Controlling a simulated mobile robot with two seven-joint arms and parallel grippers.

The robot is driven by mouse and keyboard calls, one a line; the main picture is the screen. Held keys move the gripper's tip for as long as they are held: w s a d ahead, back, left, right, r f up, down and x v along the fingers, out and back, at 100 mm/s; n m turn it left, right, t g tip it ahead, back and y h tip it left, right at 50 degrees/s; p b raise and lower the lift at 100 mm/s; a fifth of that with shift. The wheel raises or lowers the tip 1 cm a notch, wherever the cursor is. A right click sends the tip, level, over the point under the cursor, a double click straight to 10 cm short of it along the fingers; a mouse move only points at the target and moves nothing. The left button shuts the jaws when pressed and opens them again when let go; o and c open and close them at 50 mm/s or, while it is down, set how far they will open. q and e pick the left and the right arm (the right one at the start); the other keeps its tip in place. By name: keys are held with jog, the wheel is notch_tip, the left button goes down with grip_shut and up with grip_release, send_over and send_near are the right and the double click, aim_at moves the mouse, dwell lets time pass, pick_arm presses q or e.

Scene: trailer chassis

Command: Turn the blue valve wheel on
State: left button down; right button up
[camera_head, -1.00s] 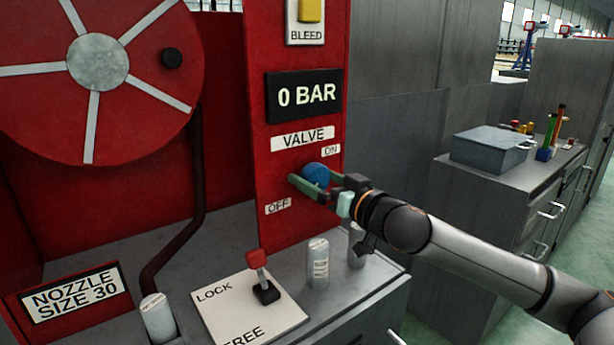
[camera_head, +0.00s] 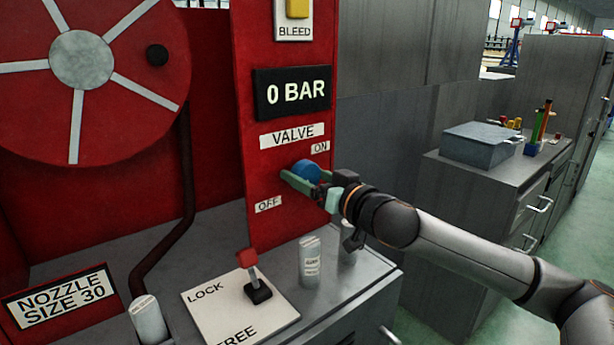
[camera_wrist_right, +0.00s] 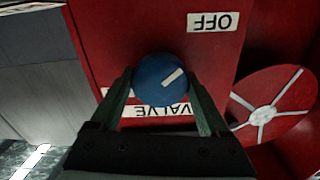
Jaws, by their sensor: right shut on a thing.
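The blue valve wheel (camera_head: 307,171) is on the red panel, between the ON label (camera_head: 320,147) and the OFF label (camera_head: 268,204). In the right wrist view the blue wheel (camera_wrist_right: 162,81) shows a white mark pointing toward its upper right, roughly toward the OFF label (camera_wrist_right: 213,22). My right gripper (camera_head: 304,182) is at the wheel, its green fingers on either side and shut on it. In the right wrist view the gripper (camera_wrist_right: 160,92) has a finger at each side of the wheel. My left gripper is not in view.
The display (camera_head: 292,92) above reads 0 BAR. A yellow bleed switch (camera_head: 298,8) is at the top. A red-knobbed lever (camera_head: 252,275) and pale cylinders (camera_head: 309,262) stand on the grey ledge below. The hose reel (camera_head: 82,60) is at left.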

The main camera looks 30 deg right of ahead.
jog(key=shift+c, duration=0.8)
